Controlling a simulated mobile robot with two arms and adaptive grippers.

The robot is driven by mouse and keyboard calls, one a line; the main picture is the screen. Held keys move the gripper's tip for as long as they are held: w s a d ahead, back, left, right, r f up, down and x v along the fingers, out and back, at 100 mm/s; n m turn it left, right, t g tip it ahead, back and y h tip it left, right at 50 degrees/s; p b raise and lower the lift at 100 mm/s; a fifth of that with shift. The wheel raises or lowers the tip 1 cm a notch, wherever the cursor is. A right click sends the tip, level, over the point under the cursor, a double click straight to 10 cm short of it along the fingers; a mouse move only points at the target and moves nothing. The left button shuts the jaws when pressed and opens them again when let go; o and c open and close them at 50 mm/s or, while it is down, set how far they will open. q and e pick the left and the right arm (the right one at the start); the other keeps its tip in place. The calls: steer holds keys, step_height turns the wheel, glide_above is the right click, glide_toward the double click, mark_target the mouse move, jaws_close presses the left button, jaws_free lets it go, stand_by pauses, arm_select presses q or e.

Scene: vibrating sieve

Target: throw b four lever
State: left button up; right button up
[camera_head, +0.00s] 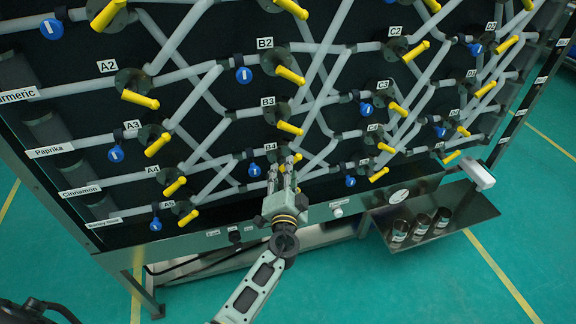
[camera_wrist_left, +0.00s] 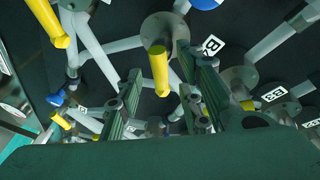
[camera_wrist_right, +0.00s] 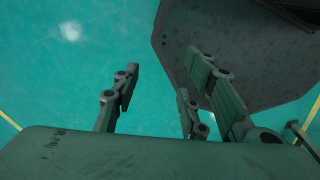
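The B4 label (camera_head: 271,147) is on the black panel, and the B4 valve beside it is mostly hidden behind my left gripper (camera_head: 287,180). In the left wrist view a yellow lever (camera_wrist_left: 160,70) on a round grey hub shows between the spread fingers of my left gripper (camera_wrist_left: 158,95). A partly covered label beginning with B (camera_wrist_left: 212,45) is beside that hub. The fingers look open, and I cannot tell whether they touch the lever. My right gripper (camera_wrist_right: 160,95) is open and empty in the right wrist view.
The B3 lever (camera_head: 290,127) is just above my left gripper, and the A4 lever (camera_head: 175,186) is to its left. Grey pipes cross the panel. A tray (camera_head: 461,222) with dark jars (camera_head: 421,226) is at lower right. Green floor lies below.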

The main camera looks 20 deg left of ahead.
arm_select(q)
steer(key=shift+x, duration=1.2)
steer(key=shift+c, duration=0.4)
steer(key=shift+s+f, duration=0.1)
steer(key=shift+f, duration=0.05)
jaws_close()
